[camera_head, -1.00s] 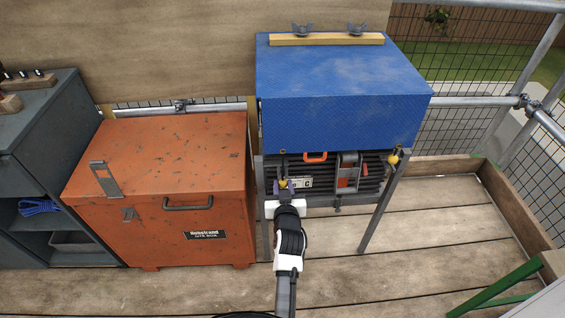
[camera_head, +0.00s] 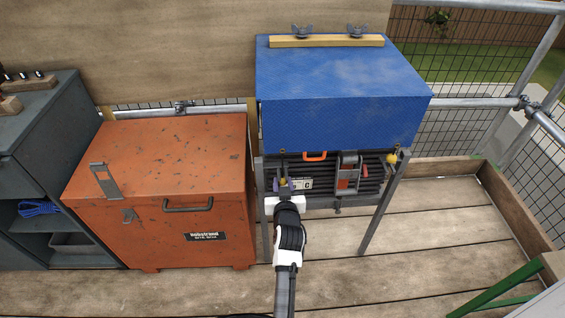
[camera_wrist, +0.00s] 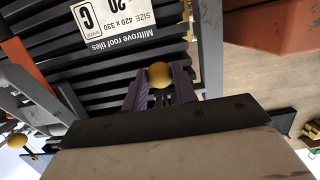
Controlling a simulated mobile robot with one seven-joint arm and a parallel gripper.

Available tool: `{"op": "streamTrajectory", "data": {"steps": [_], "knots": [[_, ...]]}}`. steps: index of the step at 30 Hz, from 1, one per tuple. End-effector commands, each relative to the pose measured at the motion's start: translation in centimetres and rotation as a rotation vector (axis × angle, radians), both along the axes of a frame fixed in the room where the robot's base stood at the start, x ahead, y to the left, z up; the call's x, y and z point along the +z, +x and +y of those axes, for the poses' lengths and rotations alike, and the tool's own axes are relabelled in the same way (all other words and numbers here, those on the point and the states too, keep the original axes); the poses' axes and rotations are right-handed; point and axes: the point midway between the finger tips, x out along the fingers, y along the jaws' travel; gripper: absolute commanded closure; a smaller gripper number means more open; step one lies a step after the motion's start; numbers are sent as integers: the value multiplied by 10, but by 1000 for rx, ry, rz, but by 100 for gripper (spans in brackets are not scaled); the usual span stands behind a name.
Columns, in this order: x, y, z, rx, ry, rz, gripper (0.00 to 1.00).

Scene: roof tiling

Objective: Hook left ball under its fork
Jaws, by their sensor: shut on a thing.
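The left ball (camera_head: 283,182) is small and yellow, in front of the left end of the dark ribbed tile stack below the blue cover. My gripper (camera_head: 285,188) is shut on it; in the wrist view the purple fingers (camera_wrist: 158,90) sit on both sides of the ball (camera_wrist: 159,75). A dark upright prong, seemingly the left fork (camera_head: 282,158), stands just above the ball in the head view. Whether ball and fork touch, I cannot tell. The right ball (camera_head: 391,158) sits at the right leg and also shows in the wrist view (camera_wrist: 17,140).
The blue cover (camera_head: 340,85) overhangs the tile stack (camera_head: 325,190). An orange site box (camera_head: 160,180) stands close on the left. The plank floor (camera_head: 430,225) at the right is mostly clear.

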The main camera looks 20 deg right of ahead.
Motion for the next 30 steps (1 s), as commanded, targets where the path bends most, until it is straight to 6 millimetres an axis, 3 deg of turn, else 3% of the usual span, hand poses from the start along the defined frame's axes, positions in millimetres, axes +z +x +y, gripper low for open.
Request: {"op": "streamTrajectory", "data": {"steps": [6,18,19,24,30], "knots": [[12,0,0,0,1,4,85],[11,0,0,0,1,4,85],[11,0,0,0,1,4,71],[12,0,0,0,1,2,49],[13,0,0,0,0,1,47]]}}
